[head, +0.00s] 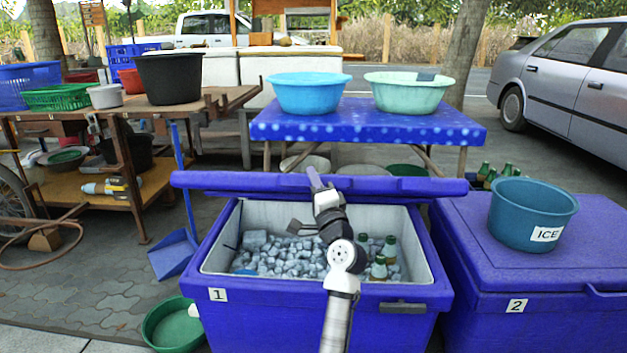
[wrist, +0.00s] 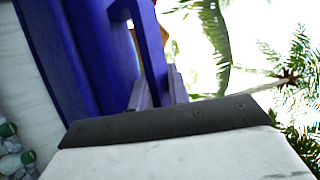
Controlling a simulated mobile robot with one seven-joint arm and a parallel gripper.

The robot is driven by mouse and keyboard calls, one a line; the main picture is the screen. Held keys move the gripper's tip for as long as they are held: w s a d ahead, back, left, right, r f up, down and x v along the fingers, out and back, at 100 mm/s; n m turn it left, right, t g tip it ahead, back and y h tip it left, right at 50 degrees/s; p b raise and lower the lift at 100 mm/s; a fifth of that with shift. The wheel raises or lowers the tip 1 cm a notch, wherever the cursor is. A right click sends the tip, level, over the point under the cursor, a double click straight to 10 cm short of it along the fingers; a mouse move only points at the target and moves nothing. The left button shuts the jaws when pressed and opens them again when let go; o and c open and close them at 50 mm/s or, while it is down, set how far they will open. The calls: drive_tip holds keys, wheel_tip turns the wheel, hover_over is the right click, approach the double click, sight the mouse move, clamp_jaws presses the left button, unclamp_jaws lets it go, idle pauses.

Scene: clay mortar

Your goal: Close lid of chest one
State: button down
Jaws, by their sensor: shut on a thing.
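Chest one (head: 290,322) is the blue cooler with a "1" label, filled with ice and several bottles. Its blue lid (head: 235,183) is open, seen nearly edge-on above the back of the box. My gripper (head: 314,180) is at the middle of the lid's near edge. In the wrist view, the lid (wrist: 88,50) fills the left side and its handle (wrist: 150,45) runs down between my gripper's fingers (wrist: 158,88). The fingers are shut on the handle. Part of the chest's inside is hidden behind my arm.
Blue chest two (head: 530,310) stands close on the right, with a teal ICE tub (head: 532,215) on its lid. A blue table (head: 360,118) with basins stands behind. A dustpan (head: 173,255) and green basin (head: 175,325) are at the left.

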drive_tip(key=shift+r, duration=0.2)
drive_tip(key=c, duration=1.3)
unclamp_jaws()
drive_tip(key=shift+s, duration=0.1)
drive_tip(key=shift+c, duration=0.2)
drive_tip(key=shift+f, duration=0.1)
drive_tip(key=shift+f, duration=0.1)
